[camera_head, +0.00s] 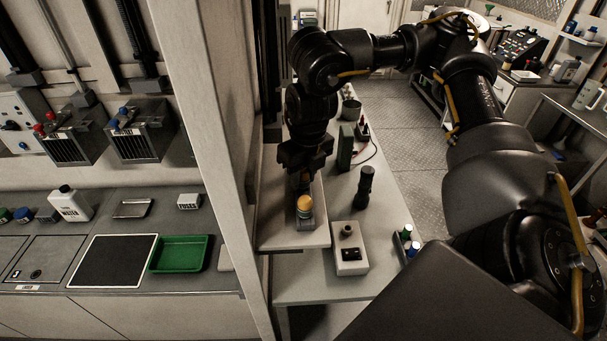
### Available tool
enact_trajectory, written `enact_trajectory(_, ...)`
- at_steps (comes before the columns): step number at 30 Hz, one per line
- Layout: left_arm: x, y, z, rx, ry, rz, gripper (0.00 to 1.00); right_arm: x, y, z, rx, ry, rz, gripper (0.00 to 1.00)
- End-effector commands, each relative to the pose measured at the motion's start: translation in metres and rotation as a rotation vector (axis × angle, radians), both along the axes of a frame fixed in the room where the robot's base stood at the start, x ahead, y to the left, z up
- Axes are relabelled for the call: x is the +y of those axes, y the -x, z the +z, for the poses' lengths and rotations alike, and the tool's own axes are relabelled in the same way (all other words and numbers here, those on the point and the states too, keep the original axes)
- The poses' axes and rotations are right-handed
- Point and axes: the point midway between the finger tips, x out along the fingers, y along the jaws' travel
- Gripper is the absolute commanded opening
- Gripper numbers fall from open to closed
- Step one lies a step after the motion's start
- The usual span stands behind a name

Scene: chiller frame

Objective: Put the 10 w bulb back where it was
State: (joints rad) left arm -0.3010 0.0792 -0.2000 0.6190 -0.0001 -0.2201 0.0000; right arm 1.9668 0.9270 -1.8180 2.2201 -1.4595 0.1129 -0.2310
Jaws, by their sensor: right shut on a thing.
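My right gripper (303,182) reaches down from above over a pale shelf behind the upright post. It is shut on a small rounded yellow-orange thing, seemingly the bulb (304,203), at its fingertips. A grey cylindrical part shows just below the bulb; I cannot tell whether the bulb touches it or sits in it. No 10 W marking can be read. My left gripper is not in view.
A white box (349,256) with a dark round fitting and a black switch panel stands right of the shelf. A black torch-like object (366,187) and a green block (346,147) stand behind. The tall post (213,130) borders the left. A green tray (180,254) lies on the left counter.

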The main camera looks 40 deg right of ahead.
Motion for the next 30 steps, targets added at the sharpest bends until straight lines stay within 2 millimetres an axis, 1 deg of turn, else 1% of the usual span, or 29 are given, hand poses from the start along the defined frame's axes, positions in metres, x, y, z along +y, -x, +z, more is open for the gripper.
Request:
enact_trajectory(5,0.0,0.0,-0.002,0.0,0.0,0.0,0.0,0.0,0.0,-0.005,0.001,0.0,0.0,0.07)
enact_trajectory(6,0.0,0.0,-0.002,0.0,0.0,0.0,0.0,0.0,0.0,-0.004,0.0,0.0,0.0,0.31)
enact_trajectory(10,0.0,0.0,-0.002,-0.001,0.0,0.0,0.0,0.0,0.0,-0.004,0.0,0.0,0.0,0.48)
enact_trajectory(11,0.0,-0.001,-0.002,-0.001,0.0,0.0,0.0,0.0,0.0,-0.004,0.0,0.0,0.0,0.51)
enact_trajectory(19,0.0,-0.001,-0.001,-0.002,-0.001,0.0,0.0,0.0,0.0,-0.003,0.0,0.0,0.0,0.51)
enact_trajectory(23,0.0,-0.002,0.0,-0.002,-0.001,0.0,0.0,0.0,0.0,0.005,-0.004,0.0,0.0,0.51)
enact_trajectory(26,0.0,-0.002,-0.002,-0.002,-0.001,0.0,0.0,0.0,0.001,0.018,-0.006,0.0,0.001,0.51)
enact_trajectory(30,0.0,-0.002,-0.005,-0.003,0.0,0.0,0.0,0.0,0.004,0.045,-0.007,0.001,0.0,0.51)
